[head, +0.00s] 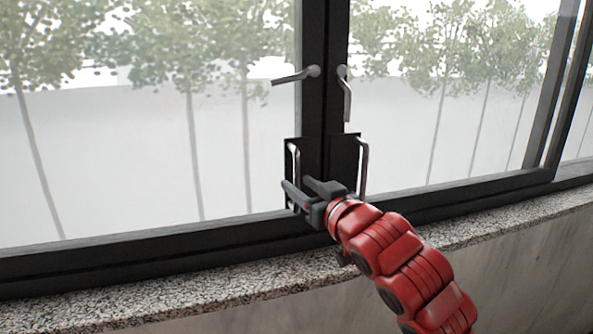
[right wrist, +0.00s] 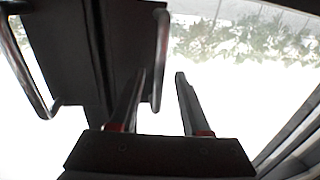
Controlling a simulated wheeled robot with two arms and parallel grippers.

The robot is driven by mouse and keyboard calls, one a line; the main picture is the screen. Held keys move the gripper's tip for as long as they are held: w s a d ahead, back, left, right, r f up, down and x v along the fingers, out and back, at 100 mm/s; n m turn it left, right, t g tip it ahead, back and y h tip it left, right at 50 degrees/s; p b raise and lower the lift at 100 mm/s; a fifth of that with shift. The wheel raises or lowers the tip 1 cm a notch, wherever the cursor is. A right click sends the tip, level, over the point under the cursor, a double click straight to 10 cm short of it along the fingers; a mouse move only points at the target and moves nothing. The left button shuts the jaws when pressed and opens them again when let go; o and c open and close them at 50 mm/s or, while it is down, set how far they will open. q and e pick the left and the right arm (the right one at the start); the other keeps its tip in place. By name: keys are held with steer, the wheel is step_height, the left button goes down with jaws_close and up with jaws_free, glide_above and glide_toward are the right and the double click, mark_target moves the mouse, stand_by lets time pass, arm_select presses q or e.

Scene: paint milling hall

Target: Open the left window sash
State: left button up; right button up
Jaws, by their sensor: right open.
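The left window sash (head: 150,249) has a dark frame and a clear pane, and stands against the right sash at the middle post, seemingly closed. Its lever handle (head: 295,76) points left, nearly level. Its metal pull bar (head: 294,160) stands upright on a dark plate lower down. My right gripper (head: 300,194) is open; in the head view its fingers overlap the lower end of this bar. In the right wrist view the open fingers (right wrist: 160,85) show no held object, and a pull bar's lower end appears between their tips; contact cannot be told. My left gripper is out of view.
The right sash (head: 450,203) has its own pull bar (head: 363,165) close beside the left one, and a lever handle (head: 346,95) hanging down. A speckled stone sill (head: 170,291) runs below the window. Pale wall and trees show outside.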

steer(key=shift+x, duration=1.05)
jaws_close()
stand_by(0.7)
